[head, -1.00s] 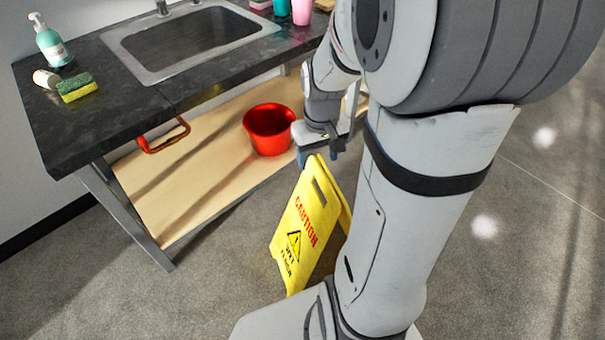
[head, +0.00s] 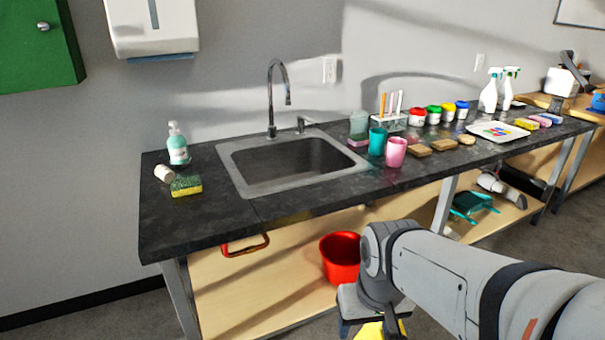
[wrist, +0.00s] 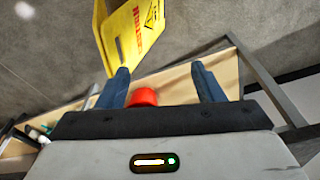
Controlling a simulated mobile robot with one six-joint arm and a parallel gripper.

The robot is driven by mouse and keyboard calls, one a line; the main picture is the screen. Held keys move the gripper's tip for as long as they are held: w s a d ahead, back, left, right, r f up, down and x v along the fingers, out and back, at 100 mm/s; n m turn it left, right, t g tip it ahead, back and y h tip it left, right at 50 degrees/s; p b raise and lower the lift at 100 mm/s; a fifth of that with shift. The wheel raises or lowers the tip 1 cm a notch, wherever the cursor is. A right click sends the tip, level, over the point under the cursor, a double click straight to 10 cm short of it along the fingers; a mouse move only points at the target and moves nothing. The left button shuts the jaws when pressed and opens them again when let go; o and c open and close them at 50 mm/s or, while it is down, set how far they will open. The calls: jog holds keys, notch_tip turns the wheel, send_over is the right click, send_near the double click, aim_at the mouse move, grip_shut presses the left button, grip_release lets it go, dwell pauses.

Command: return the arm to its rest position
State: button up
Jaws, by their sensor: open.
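My gripper (wrist: 163,88) is open and empty in the wrist view, its two blue fingers spread apart. In the head view my arm reaches in from the lower right, and the gripper end hangs low in front of the counter's lower shelf; its fingers are mostly cut off at the bottom edge. The yellow caution sign (wrist: 130,35) stands just beyond the fingertips in the wrist view, close to the left finger; I cannot tell if they touch. Only a bit of the sign (head: 369,331) shows at the bottom of the head view.
A red bucket (head: 340,262) sits on the wooden lower shelf (head: 225,290) behind my gripper. The dark counter (head: 215,225) above holds a sink (head: 285,165), cups, paint pots and sponges. Grey floor (wrist: 45,70) is bare beside the sign.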

notch_tip(320, 180, up, 19)
jog(key=p, duration=1.6)
jog(key=shift+s+d+r+t, duration=0.2)
jog(key=shift+d+t, duration=0.1)
jog(key=shift+t, duration=0.1)
